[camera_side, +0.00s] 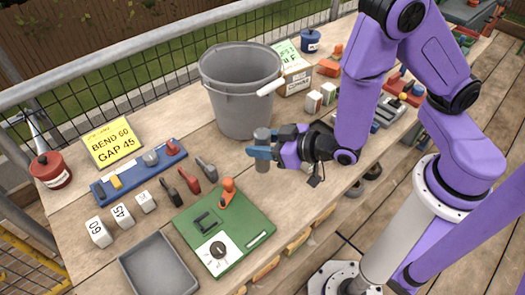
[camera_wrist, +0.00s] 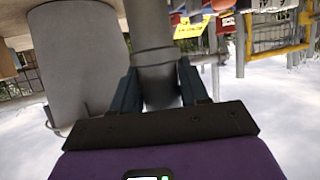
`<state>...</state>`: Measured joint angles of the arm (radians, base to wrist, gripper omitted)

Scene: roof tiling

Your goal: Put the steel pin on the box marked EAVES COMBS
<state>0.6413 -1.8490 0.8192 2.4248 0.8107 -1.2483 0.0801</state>
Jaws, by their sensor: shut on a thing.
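My gripper (camera_side: 261,153) is shut on a grey cylinder that looks like the steel pin (camera_side: 262,134), beside the grey bucket. The pin stands upright between the blue fingers, its top and lower end showing past them. In the wrist view the pin (camera_wrist: 150,35) runs between the two fingers of my gripper (camera_wrist: 158,85). I cannot tell from the side view whether its lower end is clear of the bench. A small box (camera_side: 296,79) with a green and white card stands behind the bucket at the right. Its lettering is too small to read, so I cannot confirm EAVES COMBS.
The tall grey bucket (camera_side: 240,95) with a white handle grip stands between my gripper and the back rail. White blocks (camera_side: 313,101) lie right of it. A green board (camera_side: 245,212), blue tool rack (camera_side: 130,178) and grey tray (camera_side: 158,268) occupy the front left.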

